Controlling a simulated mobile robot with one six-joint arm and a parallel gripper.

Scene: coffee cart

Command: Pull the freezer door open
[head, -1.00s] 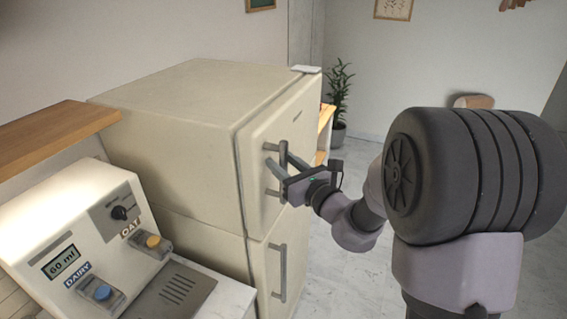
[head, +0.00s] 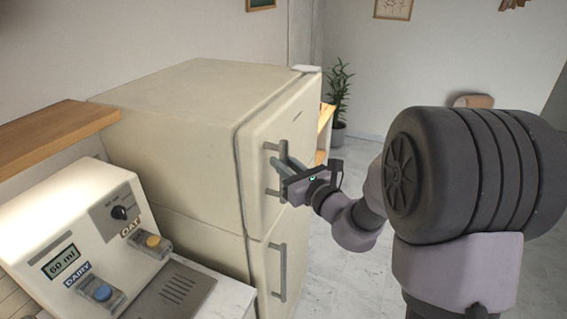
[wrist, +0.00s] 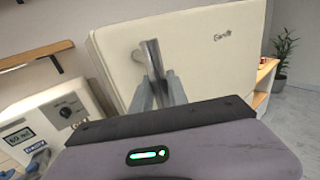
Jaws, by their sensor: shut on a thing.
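The cream fridge-freezer stands at the left centre in the head view. Its upper door, the freezer door (head: 287,125), looks closed against the body. The door also fills the middle of the wrist view (wrist: 200,50). A grey vertical bar handle (head: 269,150) is on the freezer door, and its upper end shows in the wrist view (wrist: 149,48). My gripper (head: 283,165) is at this handle. In the wrist view my fingers (wrist: 157,92) are closed on the bar, one on each side. The grip hides the handle's lower part in that view.
The lower door has its own vertical handle (head: 279,272) below. A milk dispenser (head: 78,240) stands at the left, under a wooden shelf (head: 50,140). A potted plant (head: 339,95) and a wooden shelf unit (head: 324,130) are behind. The floor (head: 330,265) right of the fridge is clear.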

